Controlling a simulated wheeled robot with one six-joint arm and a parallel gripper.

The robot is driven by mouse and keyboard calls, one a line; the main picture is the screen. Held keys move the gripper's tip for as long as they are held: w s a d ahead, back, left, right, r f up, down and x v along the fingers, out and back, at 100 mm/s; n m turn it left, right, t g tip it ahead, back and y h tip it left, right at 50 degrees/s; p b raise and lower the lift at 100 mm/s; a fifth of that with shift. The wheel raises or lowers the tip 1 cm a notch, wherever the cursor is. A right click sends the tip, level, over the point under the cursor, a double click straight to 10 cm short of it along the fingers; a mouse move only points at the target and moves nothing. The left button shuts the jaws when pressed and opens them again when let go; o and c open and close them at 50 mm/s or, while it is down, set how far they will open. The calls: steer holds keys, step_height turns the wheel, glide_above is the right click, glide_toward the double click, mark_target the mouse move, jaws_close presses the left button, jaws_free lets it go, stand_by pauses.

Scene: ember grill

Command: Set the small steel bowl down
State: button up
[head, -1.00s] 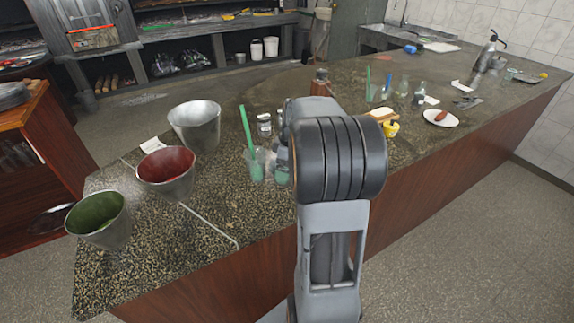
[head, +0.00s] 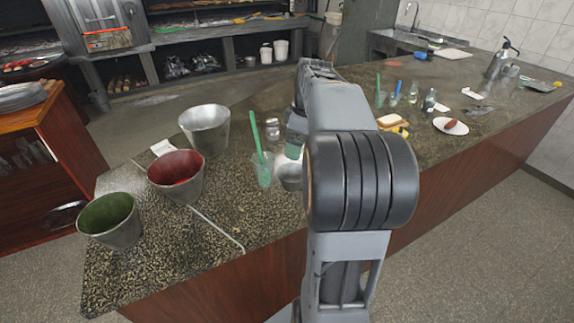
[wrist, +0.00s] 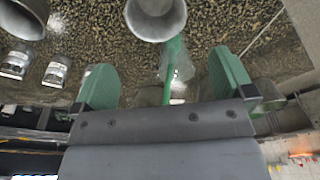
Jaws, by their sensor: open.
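A small steel bowl (head: 290,177) stands on the granite counter, just right of a glass with a green straw (head: 264,170), partly hidden by my arm. A steel vessel, seemingly this bowl, shows at the top of the wrist view (wrist: 155,14), cut off by the edge. My gripper (wrist: 165,82) has its green pads spread wide, with nothing held between them. The bowl lies beyond the pads, apart from them. In the head view my gripper (head: 295,148) is mostly hidden behind my arm.
A second steel vessel (wrist: 24,18) and glass jars (wrist: 56,70) stand at the left of the wrist view. A red-lined bucket (head: 176,178), a green-lined bucket (head: 108,220) and a plain bucket (head: 205,130) stand at left. A thin rod (head: 218,229) lies near the front edge.

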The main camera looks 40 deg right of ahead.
steer(key=s+a+f+m+t, duration=0.1)
steer(key=s+a+f+m, duration=0.2)
steer(key=a, duration=0.7)
steer(key=s+a+f+m+t, duration=0.1)
steer(key=s+a+f+m, duration=0.3)
steer(key=a, duration=0.7)
steer(key=s+f, duration=0.2)
steer(key=s, duration=0.1)
steer(key=shift+s+a+h, duration=0.15)
steer(key=shift+s+h, duration=0.25)
steer(key=shift+r, duration=0.1)
